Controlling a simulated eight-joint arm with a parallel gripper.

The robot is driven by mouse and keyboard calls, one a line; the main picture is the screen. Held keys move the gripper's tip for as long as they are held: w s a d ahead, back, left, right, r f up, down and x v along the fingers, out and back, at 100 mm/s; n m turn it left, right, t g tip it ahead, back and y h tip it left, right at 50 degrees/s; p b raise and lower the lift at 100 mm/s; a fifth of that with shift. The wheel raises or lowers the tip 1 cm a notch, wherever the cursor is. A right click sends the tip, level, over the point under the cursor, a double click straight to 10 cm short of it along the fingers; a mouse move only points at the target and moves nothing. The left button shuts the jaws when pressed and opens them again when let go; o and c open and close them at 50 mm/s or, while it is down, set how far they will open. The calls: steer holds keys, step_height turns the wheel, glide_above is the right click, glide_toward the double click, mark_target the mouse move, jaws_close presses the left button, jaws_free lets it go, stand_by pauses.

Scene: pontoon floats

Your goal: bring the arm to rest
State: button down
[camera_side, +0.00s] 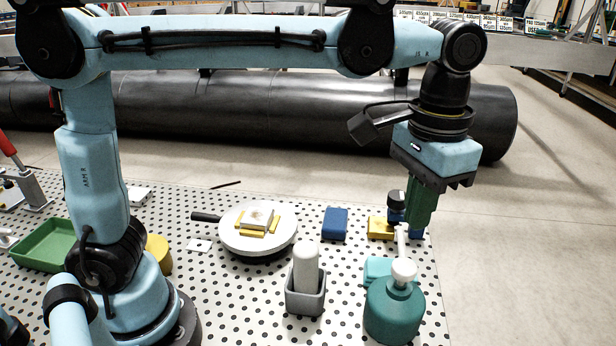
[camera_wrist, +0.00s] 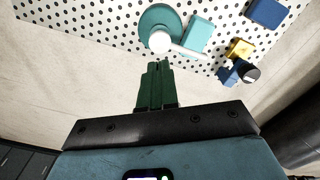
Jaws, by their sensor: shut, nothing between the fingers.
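My gripper (camera_side: 421,207) has green fingers and points down near the right edge of the perforated table (camera_side: 190,262). In the wrist view my gripper (camera_wrist: 157,68) shows its fingers together, with nothing between them. In the side view its tips overlap the area just behind a teal pump bottle (camera_side: 393,308) with a white top. The wrist view shows the teal bottle (camera_wrist: 150,22) beyond the fingertips, apart from them. My upper arm stretches level across the top, and the wrist hangs down at the right.
A teal block (camera_side: 377,268), yellow block (camera_side: 379,228) and blue block (camera_side: 335,223) stand nearby. A round white turntable (camera_side: 238,236) carries yellow and pale pieces. A grey holder (camera_side: 305,299) holds a white cylinder. A green tray (camera_side: 45,246) lies left. A large black pipe (camera_side: 250,105) lies behind.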

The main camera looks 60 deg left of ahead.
steer(key=s+a+f+n+t, duration=0.1)
steer(key=s+a+f+t, duration=0.2)
steer(key=a, duration=0.6)
steer(key=s+a+f+n+t, duration=0.2)
steer(key=a+f+t, duration=0.2)
steer(key=a, duration=0.6)
steer(key=shift+s+f, duration=0.4)
steer(key=shift+f, duration=0.1)
steer(key=c, duration=1.8)
jaws_free()
